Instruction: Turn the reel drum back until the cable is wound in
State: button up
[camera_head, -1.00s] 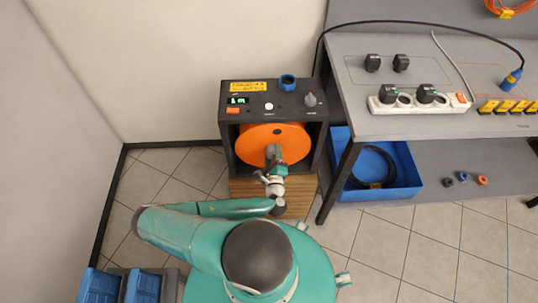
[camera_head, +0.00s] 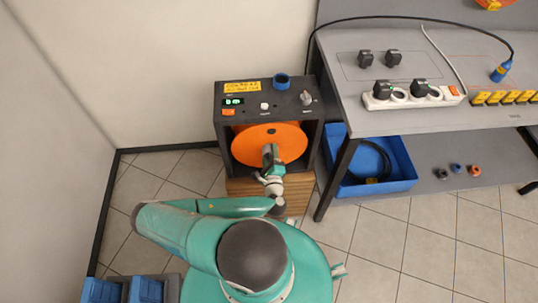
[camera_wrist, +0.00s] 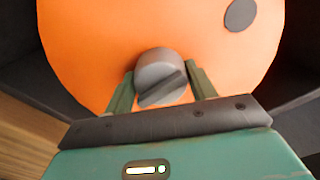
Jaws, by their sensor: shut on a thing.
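The orange reel drum (camera_head: 262,146) sits inside a dark box housing (camera_head: 229,121) with an open front. In the wrist view the drum's orange face (camera_wrist: 85,45) fills most of the picture, with a dark round spot at upper right. A grey knob (camera_wrist: 160,75) stands out from the face. My gripper (camera_wrist: 160,88) is shut on this knob, one green finger on each side. In the head view my gripper (camera_head: 270,152) is in front of the drum and hides part of it. A black cable (camera_head: 430,24) runs from behind the housing over the bench to a blue plug (camera_head: 501,72).
The housing stands on a wooden block (camera_head: 240,187). To the right is a grey bench (camera_head: 420,122) with a white power strip (camera_head: 376,103) and yellow sockets (camera_head: 497,98). A blue bin (camera_head: 400,184) holds a coiled black cable below. Tiled floor is free at right.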

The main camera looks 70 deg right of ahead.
dwell(0.4)
jog(key=o, duration=1.4)
jog(key=shift+a, duration=0.1)
